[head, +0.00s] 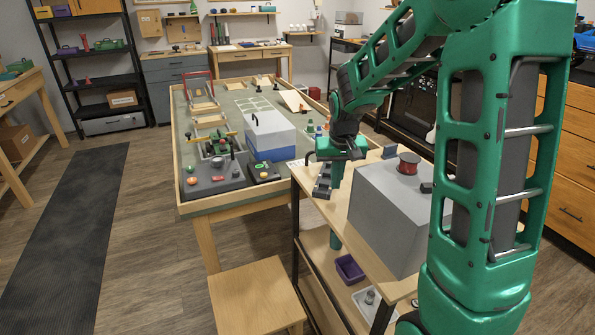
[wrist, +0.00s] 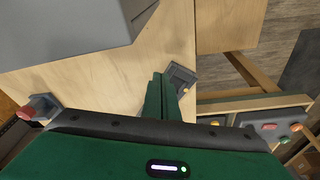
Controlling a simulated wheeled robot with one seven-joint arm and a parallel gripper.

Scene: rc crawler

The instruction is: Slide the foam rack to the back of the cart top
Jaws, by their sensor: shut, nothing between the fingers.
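The foam rack appears to be the dark grey slotted piece (head: 321,187) at the left corner of the wooden cart top (head: 305,178). In the wrist view the grey piece (wrist: 181,76) lies near the edge of the bare wood (wrist: 130,70). My gripper (head: 336,172) is low over that corner, right beside the piece. In the wrist view my gripper's green fingers (wrist: 160,80) are together and empty, just left of the piece; I cannot tell whether they touch it. Part of the piece is hidden behind the fingers.
A large grey box (head: 385,205) stands on the cart, with a red spool (head: 408,162) on top. A red knob on a grey base (wrist: 38,108) sits by the wood's left edge. The workbench with a control box (head: 212,178) is left of the cart. A wooden stool (head: 255,295) stands in front.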

